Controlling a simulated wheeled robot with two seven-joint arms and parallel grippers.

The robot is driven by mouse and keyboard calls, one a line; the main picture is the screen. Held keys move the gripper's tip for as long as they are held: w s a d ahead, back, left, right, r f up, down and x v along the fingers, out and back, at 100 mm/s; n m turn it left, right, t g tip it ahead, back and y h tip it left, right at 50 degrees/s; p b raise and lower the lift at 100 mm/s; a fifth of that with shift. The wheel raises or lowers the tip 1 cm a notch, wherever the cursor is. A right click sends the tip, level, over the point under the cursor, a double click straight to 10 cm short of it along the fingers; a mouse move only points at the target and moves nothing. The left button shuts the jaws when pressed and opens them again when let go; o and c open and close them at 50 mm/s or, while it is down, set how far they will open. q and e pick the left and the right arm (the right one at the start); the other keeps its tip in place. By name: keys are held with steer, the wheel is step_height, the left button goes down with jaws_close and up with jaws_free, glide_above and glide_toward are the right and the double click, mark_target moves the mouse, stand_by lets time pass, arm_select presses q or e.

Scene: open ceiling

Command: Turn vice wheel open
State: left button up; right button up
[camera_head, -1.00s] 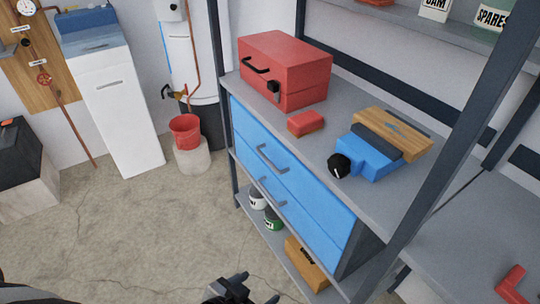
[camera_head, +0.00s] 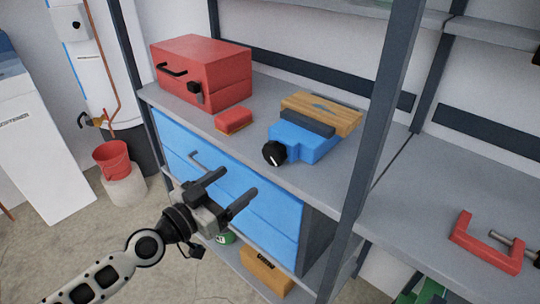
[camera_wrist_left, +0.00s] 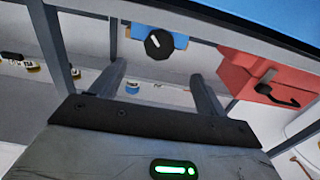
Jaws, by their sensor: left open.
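The blue vice (camera_head: 305,142) sits on the grey shelf, with a wooden board (camera_head: 322,112) at its back. Its black round wheel (camera_head: 274,153) with a white mark faces the front edge. In the left wrist view the black wheel (camera_wrist_left: 159,43) shows ahead, between and beyond the fingers, with part of the blue vice (camera_wrist_left: 137,32) behind it. My left gripper (camera_head: 231,189) is open and empty, in front of the blue drawers, below and left of the wheel and apart from it. It also shows in the left wrist view (camera_wrist_left: 161,90). My right gripper is not in view.
A red toolbox (camera_head: 200,75) and a small red block (camera_head: 233,120) stand left of the vice. A dark shelf post (camera_head: 372,140) rises to its right. A red clamp (camera_head: 487,241) lies on the right-hand bench. Blue drawers (camera_head: 260,205) are below.

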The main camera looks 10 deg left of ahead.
mark_target(271, 157)
arm_select(q)
steer(key=x, duration=1.1)
steer(key=shift+w+d, duration=0.4)
steer(key=shift+w, duration=0.05)
steer(key=c, duration=1)
steer(key=shift+o, duration=0.2)
steer(key=shift+n, duration=0.7)
steer(key=n, duration=0.3)
steer(key=o, duration=1)
steer(key=shift+c, duration=0.2)
